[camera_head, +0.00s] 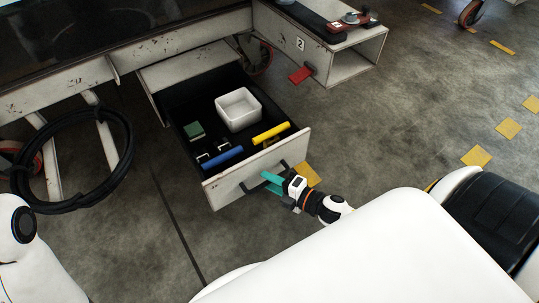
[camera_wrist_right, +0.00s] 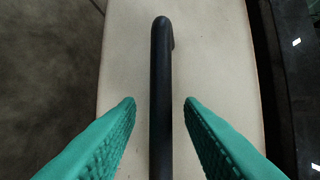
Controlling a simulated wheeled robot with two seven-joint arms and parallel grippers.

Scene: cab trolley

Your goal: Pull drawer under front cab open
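The drawer (camera_head: 256,168) under the cab trolley is pulled out. Its pale front panel faces me, and its dark inside shows. Its black bar handle (camera_head: 285,163) also shows in the right wrist view (camera_wrist_right: 161,60). My right gripper (camera_head: 270,181) has teal fingers and is at the handle. In the right wrist view its fingers (camera_wrist_right: 160,103) stand open on either side of the bar, with a visible gap on both sides. My left gripper is out of view; only part of my left arm shows at the left edge.
The drawer holds a white square bin (camera_head: 238,110), a green block (camera_head: 194,130), a blue bar (camera_head: 222,158) and a yellow bar (camera_head: 271,133). A black cable coil (camera_head: 72,205) hangs at left. The floor to the right is mostly clear.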

